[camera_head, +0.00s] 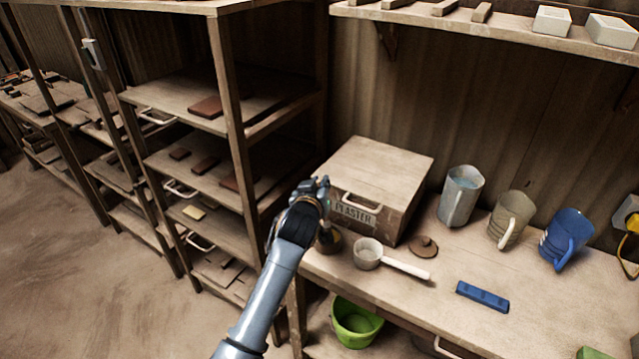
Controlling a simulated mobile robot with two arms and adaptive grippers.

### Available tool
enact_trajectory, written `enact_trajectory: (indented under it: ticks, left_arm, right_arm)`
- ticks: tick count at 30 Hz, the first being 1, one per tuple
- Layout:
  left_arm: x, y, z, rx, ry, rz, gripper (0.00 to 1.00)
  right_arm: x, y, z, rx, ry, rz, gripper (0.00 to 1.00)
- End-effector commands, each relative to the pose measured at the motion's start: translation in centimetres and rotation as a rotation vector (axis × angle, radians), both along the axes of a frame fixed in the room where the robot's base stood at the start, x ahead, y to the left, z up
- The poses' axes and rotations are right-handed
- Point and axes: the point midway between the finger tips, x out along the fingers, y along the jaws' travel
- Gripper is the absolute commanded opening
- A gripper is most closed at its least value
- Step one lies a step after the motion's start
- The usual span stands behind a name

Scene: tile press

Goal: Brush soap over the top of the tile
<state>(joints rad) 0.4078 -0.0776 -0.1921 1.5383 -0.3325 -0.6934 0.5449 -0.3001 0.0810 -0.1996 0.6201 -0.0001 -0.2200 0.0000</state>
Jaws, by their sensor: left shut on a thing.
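My left gripper (322,190) is at the left front corner of the table, in front of the wooden plaster box. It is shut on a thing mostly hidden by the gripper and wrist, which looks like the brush. Just below it stands a small round brown pot (329,241), partly covered by my arm; I cannot tell whether the brush touches it. A round brown lid with a knob (423,247) lies on the table to the right. I cannot make out which piece is the tile. My right gripper is not in view.
The plaster box (385,170), a white-handled scoop (368,254), a blue block (482,297) and several jugs (461,196) stand on the table (450,320). A green bucket (355,322) is below. Shelves at left hold brown slabs (205,107). The table's front middle is clear.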

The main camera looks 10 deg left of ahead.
Motion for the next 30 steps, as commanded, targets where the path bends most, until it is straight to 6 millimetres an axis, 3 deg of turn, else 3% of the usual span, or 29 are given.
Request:
enact_trajectory:
  ticks: [30]
  left_arm:
    - [-0.03,-0.01,-0.81,0.0,0.003,0.0,0.0]
  right_arm:
    - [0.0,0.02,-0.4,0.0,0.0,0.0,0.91]
